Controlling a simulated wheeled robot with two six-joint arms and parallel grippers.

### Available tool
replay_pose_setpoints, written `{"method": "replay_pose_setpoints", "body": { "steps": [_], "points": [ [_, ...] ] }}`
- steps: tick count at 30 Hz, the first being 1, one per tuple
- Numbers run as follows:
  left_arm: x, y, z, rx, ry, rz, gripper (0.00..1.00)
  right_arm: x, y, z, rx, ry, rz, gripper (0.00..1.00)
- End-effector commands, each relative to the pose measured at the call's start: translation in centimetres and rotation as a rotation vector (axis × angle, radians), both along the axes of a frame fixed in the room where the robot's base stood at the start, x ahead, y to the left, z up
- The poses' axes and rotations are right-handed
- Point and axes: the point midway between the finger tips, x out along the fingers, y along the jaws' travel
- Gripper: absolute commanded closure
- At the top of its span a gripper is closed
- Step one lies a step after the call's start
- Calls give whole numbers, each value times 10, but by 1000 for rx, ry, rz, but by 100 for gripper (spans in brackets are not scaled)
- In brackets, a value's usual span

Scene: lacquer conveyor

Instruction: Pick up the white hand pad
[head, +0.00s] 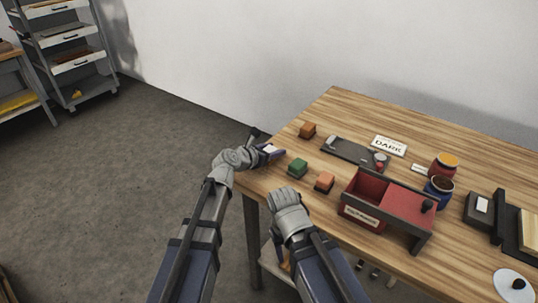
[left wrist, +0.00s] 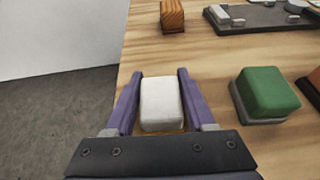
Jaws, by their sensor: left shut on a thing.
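The white hand pad (left wrist: 160,104) sits between the two purple fingers of my left gripper (left wrist: 158,108) in the left wrist view. The fingers are shut on its sides. In the head view my left gripper (head: 268,151) is at the table's left corner, with the white pad (head: 270,148) showing as a small pale patch. The wood just below the pad shows in the wrist view, but I cannot tell whether the pad touches the table. My right arm's grey wrist is at the front table edge, and its fingers do not show.
A green pad (head: 297,167) is close to the right of the left gripper, an orange pad (head: 324,181) beyond it. A brown block (head: 308,130) stands farther back. A red box (head: 367,186), dark tray (head: 349,151) and jars (head: 442,165) fill the wooden table (head: 340,104).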

Motion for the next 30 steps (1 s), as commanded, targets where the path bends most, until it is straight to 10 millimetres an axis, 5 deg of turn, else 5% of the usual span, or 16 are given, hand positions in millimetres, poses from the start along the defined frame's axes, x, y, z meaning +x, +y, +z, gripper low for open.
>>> {"method": "replay_pose_setpoints", "body": {
  "steps": [14,30],
  "points": [
    [0,0,13,0,0,0,100,0,0,13,0,0,0,50],
    [0,0,89,0,0,0,100,0,0,89,0,0,-1,50]
  ]
}}
